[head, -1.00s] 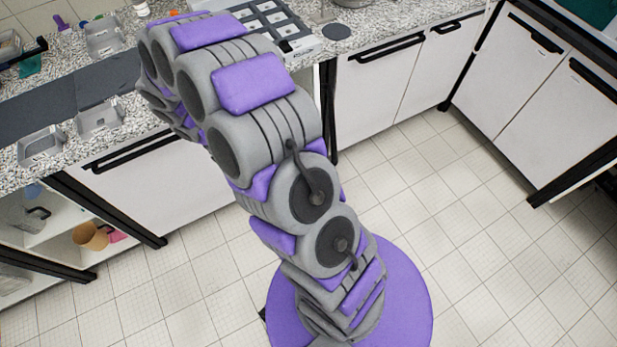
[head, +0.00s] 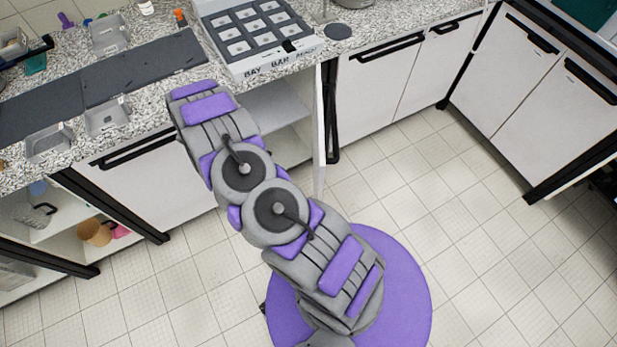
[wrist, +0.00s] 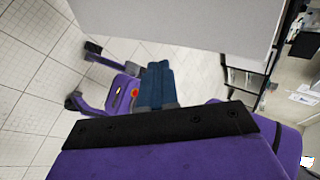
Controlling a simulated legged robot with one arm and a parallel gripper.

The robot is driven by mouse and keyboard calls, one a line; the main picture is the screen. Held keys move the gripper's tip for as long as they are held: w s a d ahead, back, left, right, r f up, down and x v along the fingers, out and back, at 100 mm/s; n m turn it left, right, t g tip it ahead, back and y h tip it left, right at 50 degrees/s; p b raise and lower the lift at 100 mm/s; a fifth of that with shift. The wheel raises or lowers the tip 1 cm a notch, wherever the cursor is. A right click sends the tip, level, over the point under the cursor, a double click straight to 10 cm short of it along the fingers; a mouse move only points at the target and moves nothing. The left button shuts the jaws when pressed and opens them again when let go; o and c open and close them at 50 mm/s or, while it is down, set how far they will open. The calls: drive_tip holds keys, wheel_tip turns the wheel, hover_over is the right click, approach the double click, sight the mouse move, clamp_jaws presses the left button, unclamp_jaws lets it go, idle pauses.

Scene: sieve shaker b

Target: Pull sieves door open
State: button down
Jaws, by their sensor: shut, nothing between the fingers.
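In the head view, the cabinet door (head: 319,130) below the counter stands swung out, seen nearly edge-on, with a black vertical handle (head: 332,115) on its right side. Open shelves (head: 275,108) show left of it. My arm reaches down toward this open cabinet, and its end is hidden in the head view. In the wrist view, my gripper (wrist: 157,70) has its dark blue fingers together with nothing between them. A large pale panel (wrist: 180,22), apparently the door, fills the top of that view, above the fingers; whether they touch it is unclear.
The speckled counter (head: 190,85) holds a white sample box (head: 256,62) and metal trays (head: 107,114). Another open shelf unit (head: 60,225) is at lower left. White closed cabinets (head: 375,95) stand right. The tiled floor (head: 450,240) is clear at right.

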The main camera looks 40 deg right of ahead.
drive_tip(key=s+d+r+b+x, duration=0.1)
drive_tip(key=r+x, duration=0.1)
drive_tip(key=x, duration=0.9)
drive_tip(key=shift+s+d+b, duration=0.25)
drive_tip(key=shift+d+b, duration=0.05)
drive_tip(key=shift+d, duration=0.05)
drive_tip(key=shift+d+f, duration=0.15)
drive_tip(key=shift+d, duration=0.1)
